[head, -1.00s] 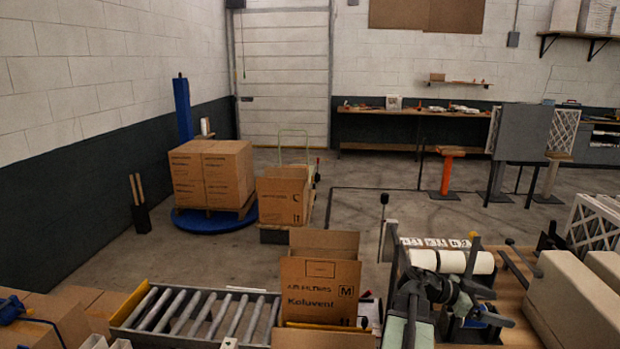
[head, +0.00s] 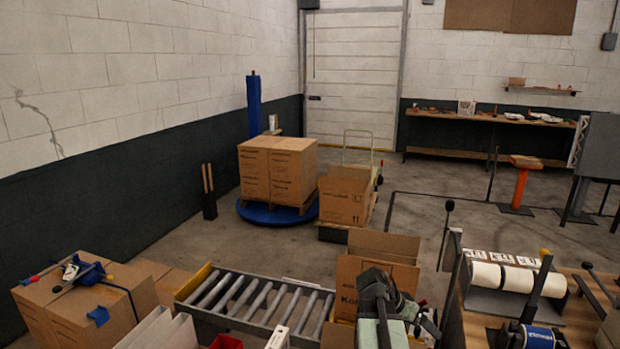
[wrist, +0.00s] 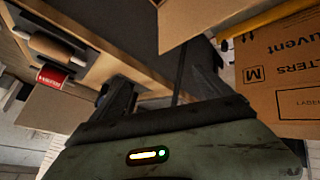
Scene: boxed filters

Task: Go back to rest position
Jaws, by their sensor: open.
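My gripper (head: 381,317) is at the lower middle of the head view, in front of the right part of an open cardboard box (head: 348,275) marked "Kolu...". Its fingers are foreshortened there. In the wrist view my gripper (wrist: 150,100) has its dark fingers apart, with nothing seen between them. The box also shows in the wrist view (wrist: 285,80), on the right, with lettering and an "M" mark. Its flaps stand open, and its inside is hidden.
A roller conveyor (head: 255,303) lies left of the box. A wooden bench (head: 585,320) with paper rolls (head: 519,279) is on the right. Boxes with a blue strapping tool (head: 88,272) stand at lower left. Stacked cartons (head: 278,168) stand on a blue turntable farther back. Floor between is clear.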

